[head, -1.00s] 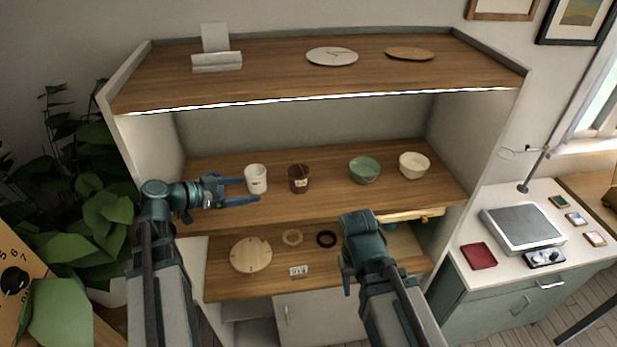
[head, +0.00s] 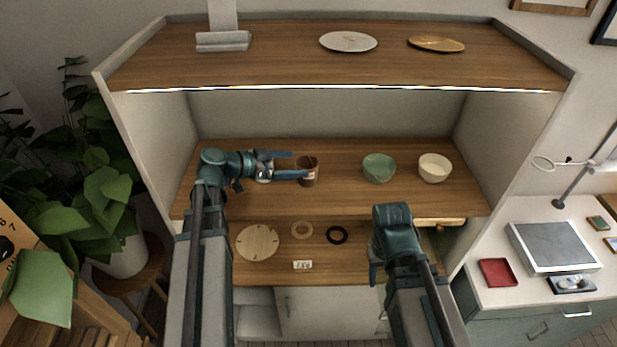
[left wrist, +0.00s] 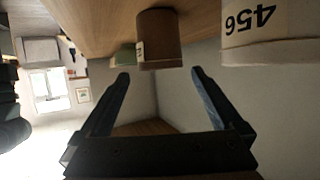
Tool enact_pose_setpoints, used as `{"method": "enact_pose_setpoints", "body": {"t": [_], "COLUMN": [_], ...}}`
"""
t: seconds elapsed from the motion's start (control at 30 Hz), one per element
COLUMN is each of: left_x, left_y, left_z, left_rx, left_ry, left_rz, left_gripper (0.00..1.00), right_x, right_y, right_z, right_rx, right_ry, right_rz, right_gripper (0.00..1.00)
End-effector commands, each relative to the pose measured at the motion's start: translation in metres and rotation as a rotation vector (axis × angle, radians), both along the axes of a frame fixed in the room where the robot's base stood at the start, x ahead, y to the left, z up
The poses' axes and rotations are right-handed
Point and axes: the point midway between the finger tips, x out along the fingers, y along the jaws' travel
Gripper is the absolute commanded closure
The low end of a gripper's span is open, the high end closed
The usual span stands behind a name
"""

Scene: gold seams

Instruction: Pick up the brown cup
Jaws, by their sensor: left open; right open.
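The brown cup (head: 309,162) stands upright on the middle shelf, with a pale label on its side. It also shows in the left wrist view (left wrist: 160,42), upside down and just beyond the fingertips. My left gripper (head: 298,165) is open and empty, its fingers pointing right at the brown cup. In the left wrist view the cup lies between the lines of the two fingers (left wrist: 160,76). I cannot tell whether a fingertip touches it. My right gripper (head: 376,272) is low, in front of the lower counter, and its fingers are mostly hidden.
A white cup (left wrist: 265,38) labelled 456 stands close beside the left gripper, which mostly covers it in the head view. A green bowl (head: 379,168) and a cream bowl (head: 434,168) stand to the right. The upper shelf (head: 280,68) overhangs. Shelf between brown cup and green bowl is clear.

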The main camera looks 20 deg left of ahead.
Motion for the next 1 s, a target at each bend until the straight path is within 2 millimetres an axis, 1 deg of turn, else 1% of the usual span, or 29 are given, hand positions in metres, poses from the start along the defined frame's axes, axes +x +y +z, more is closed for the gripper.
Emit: {"method": "enact_pose_setpoints", "body": {"t": [0.03,0.2,0.57,0.67,0.8,0.9,1.0], "left_x": [0.007,0.021,0.027,0.033,0.046,0.055,0.058], "left_y": [-0.007,-0.021,-0.027,-0.033,-0.044,-0.053,-0.058], "left_z": [-0.008,-0.014,-0.018,-0.024,-0.035,-0.039,-0.040], "left_rx": [0.000,0.000,0.000,0.000,0.001,0.001,0.000], "left_ry": [0.000,0.000,0.000,0.001,0.000,0.000,0.001], "left_rz": [-0.004,-0.002,0.000,-0.002,-0.004,-0.001,-0.001], "left_gripper": [0.00,0.00,0.00,0.00,0.00,0.00,0.00], "right_x": [0.000,0.000,0.000,0.000,0.000,0.000,0.000], "right_y": [0.000,0.000,0.000,0.000,0.000,0.000,0.000], "right_z": [-0.008,-0.014,-0.017,-0.023,-0.035,-0.039,-0.040], "right_rx": [0.000,-0.001,-0.001,-0.001,-0.001,-0.002,-0.002], "right_ry": [0.000,0.000,0.000,0.000,0.000,0.000,0.000], "right_rz": [0.001,0.003,0.004,0.005,0.007,0.009,0.009], "right_gripper": [0.50,0.50,0.50,0.50,0.50,0.50,0.50]}}
